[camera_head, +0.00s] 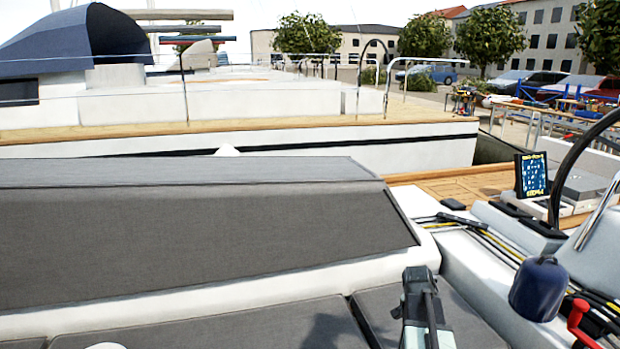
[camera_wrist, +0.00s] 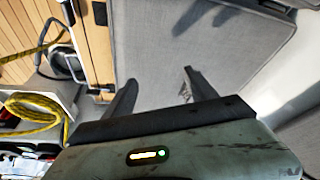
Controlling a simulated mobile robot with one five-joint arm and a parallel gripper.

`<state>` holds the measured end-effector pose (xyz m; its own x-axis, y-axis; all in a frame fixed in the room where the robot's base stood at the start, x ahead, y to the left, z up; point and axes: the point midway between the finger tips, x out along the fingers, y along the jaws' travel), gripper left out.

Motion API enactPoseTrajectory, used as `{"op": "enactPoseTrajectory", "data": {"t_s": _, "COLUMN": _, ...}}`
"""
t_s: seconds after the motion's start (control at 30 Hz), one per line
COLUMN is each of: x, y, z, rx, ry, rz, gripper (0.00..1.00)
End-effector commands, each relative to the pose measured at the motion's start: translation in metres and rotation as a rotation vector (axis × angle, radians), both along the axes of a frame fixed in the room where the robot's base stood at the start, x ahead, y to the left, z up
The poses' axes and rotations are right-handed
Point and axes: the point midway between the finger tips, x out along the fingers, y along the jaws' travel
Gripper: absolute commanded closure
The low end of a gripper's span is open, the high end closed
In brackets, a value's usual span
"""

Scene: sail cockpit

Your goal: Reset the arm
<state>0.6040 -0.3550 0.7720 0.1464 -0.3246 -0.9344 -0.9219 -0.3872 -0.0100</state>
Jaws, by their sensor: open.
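My gripper (camera_wrist: 158,88) shows in the wrist view with its two dark fingers spread apart. Nothing is between them. Beyond the fingers is a grey seat cushion (camera_wrist: 170,35). In the head view my dark gripper and wrist (camera_head: 420,290) are at the bottom, right of centre, above the grey cushions (camera_head: 475,325). The fingertips are hard to make out there.
A grey padded backrest (camera_head: 190,240) fills the left. A blue winch cover (camera_head: 538,288), a red handle (camera_head: 580,318) and yellow-black ropes (camera_head: 490,243) are at the right. A chart display (camera_head: 532,175) stands farther back. A coiled yellow rope (camera_wrist: 35,112) lies left in the wrist view.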

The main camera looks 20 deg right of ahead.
Motion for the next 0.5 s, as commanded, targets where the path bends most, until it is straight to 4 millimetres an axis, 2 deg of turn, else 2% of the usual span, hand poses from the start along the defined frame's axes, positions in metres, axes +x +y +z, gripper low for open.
{"op": "enactPoseTrajectory", "data": {"t_s": 0.03, "x": 0.015, "y": 0.043, "z": 0.027, "rx": 0.011, "ry": 0.01, "rz": 0.077, "gripper": 0.35}}
{"op": "enactPoseTrajectory", "data": {"t_s": 0.13, "x": 0.034, "y": 0.126, "z": 0.05, "rx": 0.041, "ry": 0.039, "rz": 0.242, "gripper": 0.35}}
{"op": "enactPoseTrajectory", "data": {"t_s": 0.17, "x": 0.037, "y": 0.151, "z": 0.057, "rx": 0.049, "ry": 0.051, "rz": 0.296, "gripper": 0.35}}
{"op": "enactPoseTrajectory", "data": {"t_s": 0.2, "x": 0.039, "y": 0.184, "z": 0.065, "rx": 0.062, "ry": 0.068, "rz": 0.37, "gripper": 0.35}}
{"op": "enactPoseTrajectory", "data": {"t_s": 0.3, "x": 0.033, "y": 0.261, "z": 0.084, "rx": 0.093, "ry": 0.123, "rz": 0.566, "gripper": 0.35}}
{"op": "enactPoseTrajectory", "data": {"t_s": 0.4, "x": 0.014, "y": 0.323, "z": 0.097, "rx": 0.127, "ry": 0.185, "rz": 0.767, "gripper": 0.35}}
{"op": "enactPoseTrajectory", "data": {"t_s": 0.47, "x": -0.004, "y": 0.348, "z": 0.099, "rx": 0.154, "ry": 0.23, "rz": 0.892, "gripper": 0.35}}
{"op": "enactPoseTrajectory", "data": {"t_s": 0.5, "x": -0.017, "y": 0.352, "z": 0.092, "rx": 0.177, "ry": 0.263, "rz": 0.969, "gripper": 0.35}}
